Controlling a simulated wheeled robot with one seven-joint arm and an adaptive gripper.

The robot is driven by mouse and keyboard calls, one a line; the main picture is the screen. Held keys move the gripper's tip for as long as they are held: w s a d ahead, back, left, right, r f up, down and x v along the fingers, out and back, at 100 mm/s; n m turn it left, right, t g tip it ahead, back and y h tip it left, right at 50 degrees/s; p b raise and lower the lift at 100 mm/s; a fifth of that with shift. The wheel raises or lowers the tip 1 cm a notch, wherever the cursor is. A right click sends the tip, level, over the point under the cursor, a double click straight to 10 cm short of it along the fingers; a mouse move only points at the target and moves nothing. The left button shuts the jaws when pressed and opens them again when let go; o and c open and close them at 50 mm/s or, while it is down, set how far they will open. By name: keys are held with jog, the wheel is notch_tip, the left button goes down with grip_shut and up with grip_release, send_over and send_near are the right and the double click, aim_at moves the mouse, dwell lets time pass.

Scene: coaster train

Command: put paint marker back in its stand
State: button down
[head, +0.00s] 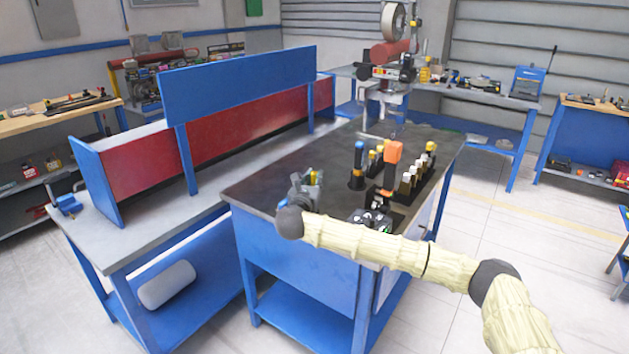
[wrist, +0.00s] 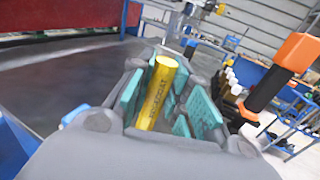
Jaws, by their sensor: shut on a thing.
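My gripper (wrist: 165,88) is shut on a yellow paint marker (wrist: 157,95), a cylinder with dark lettering that tilts slightly between the teal finger pads. In the head view my gripper (head: 308,182) is over the near left part of the dark tabletop, and the marker is too small or hidden to make out there. A black stand (head: 404,192) holding several white- and yellow-topped pieces is on the table to the right of my gripper, apart from it. I cannot tell which slot is free.
An orange-and-black tool (head: 393,153) stands upright between my gripper and the stand. The dark tabletop (head: 270,172) is clear to the left. A drill press (head: 385,75) is at the back.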

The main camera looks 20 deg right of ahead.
jog(key=shift+w+f+b, duration=0.15)
jog(key=shift+f+b, duration=1.15)
jog(key=shift+f, duration=0.1)
jog(key=shift+w+f+b, duration=0.15)
jog(key=shift+f+b, duration=1.15)
jog(key=shift+f, duration=0.05)
dwell(0.7)
jog(key=c, duration=1.3)
grip_release()
jog(key=shift+o, duration=0.2)
jog(key=shift+a, duration=0.1)
